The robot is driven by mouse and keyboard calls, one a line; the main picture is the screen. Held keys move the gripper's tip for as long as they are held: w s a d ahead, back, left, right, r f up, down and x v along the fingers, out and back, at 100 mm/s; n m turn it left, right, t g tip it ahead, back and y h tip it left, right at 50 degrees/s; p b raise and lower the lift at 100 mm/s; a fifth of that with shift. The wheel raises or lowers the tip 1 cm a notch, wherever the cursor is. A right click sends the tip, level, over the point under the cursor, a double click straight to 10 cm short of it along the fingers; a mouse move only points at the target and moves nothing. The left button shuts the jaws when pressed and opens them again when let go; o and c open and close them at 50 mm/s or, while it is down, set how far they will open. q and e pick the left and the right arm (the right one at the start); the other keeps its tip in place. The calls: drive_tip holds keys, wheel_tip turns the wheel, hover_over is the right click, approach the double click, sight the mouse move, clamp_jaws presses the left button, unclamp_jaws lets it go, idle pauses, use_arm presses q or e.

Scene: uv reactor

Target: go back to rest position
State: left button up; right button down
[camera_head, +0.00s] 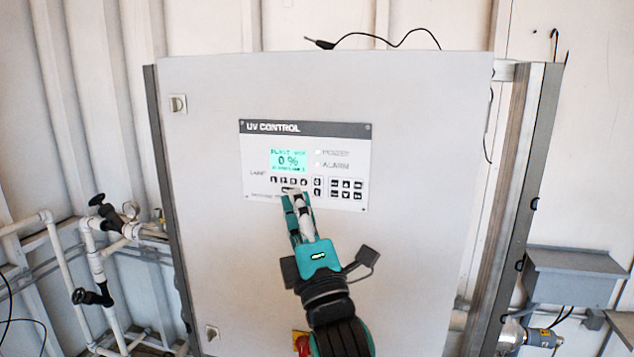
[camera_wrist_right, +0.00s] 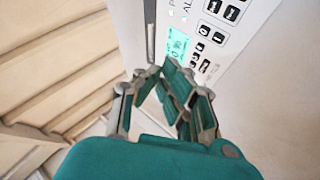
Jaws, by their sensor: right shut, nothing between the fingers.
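My right gripper (camera_head: 293,194) is shut and empty. Its fingertips are at the lower edge of the button rows on the UV control panel (camera_head: 350,135), in front of the cabinet door. The panel's lit green screen (camera_head: 289,160) reads 0 %. In the right wrist view my gripper (camera_wrist_right: 155,72) has its fingertips together near the screen (camera_wrist_right: 178,45) and the buttons (camera_wrist_right: 212,38). Whether the tips touch the panel I cannot tell. My left gripper is in neither view.
The grey cabinet (camera_head: 420,200) fills the middle, with a latch (camera_head: 178,103) on its door. White pipes with black valves (camera_head: 92,295) stand at the left. A grey box (camera_head: 575,275) is at the right. A red knob (camera_head: 301,343) sits low, partly behind my arm.

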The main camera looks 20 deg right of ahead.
idle(0.6)
